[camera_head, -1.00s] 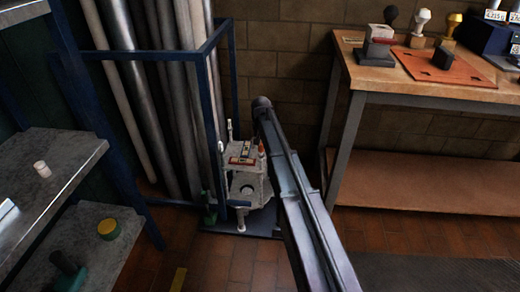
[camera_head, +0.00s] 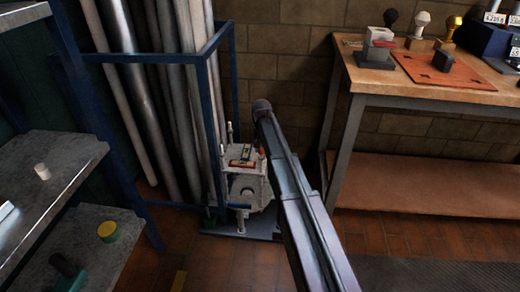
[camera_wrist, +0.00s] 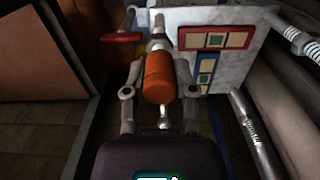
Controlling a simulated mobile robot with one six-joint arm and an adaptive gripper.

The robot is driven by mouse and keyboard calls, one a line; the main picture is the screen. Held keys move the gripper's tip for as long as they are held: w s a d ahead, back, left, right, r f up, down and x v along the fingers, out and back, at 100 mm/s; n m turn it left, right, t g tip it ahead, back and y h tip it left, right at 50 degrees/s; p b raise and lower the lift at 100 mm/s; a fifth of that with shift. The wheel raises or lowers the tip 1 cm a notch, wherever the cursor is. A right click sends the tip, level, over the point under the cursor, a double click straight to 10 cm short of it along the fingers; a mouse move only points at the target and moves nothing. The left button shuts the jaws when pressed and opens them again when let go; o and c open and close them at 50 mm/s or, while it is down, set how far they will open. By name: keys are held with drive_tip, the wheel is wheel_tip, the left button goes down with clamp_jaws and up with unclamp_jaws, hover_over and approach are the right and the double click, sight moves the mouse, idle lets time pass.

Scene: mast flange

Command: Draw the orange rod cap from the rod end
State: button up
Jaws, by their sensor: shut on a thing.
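The orange rod cap (camera_wrist: 158,78) sits between the two fingers of my gripper (camera_wrist: 159,75) in the wrist view, and the fingers are shut on it. A pale metal rod end (camera_wrist: 158,36) meets the cap's far end; I cannot tell how far the cap covers it. A small bright metal tip (camera_wrist: 164,117) shows at the cap's near end. In the head view a bit of the orange cap (camera_head: 262,152) shows beside the grey flange assembly (camera_head: 247,188), and my arm hides the gripper.
A white plate with red and blue framed panels (camera_wrist: 215,45) stands close to the right finger. A red lever (camera_wrist: 122,37) is at the left. Threaded studs (camera_wrist: 300,38) are at the right. A blue rack frame (camera_head: 233,95) with pipes, a workbench (camera_head: 420,85) and shelves (camera_head: 50,170) surround the assembly.

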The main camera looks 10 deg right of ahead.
drive_tip(key=shift+r, duration=0.15)
wheel_tip(320, 180, up, 3)
drive_tip(key=p, duration=0.3)
drive_tip(key=shift+r, duration=0.1)
drive_tip(key=shift+s+r+p, duration=0.15)
drive_tip(key=shift+r+p, duration=0.15)
drive_tip(key=shift+p, duration=0.25)
drive_tip(key=s, duration=1.5)
drive_tip(key=shift+s+r+p, duration=0.35)
drive_tip(key=shift+r+p, duration=0.1)
drive_tip(key=shift+s, duration=0.1)
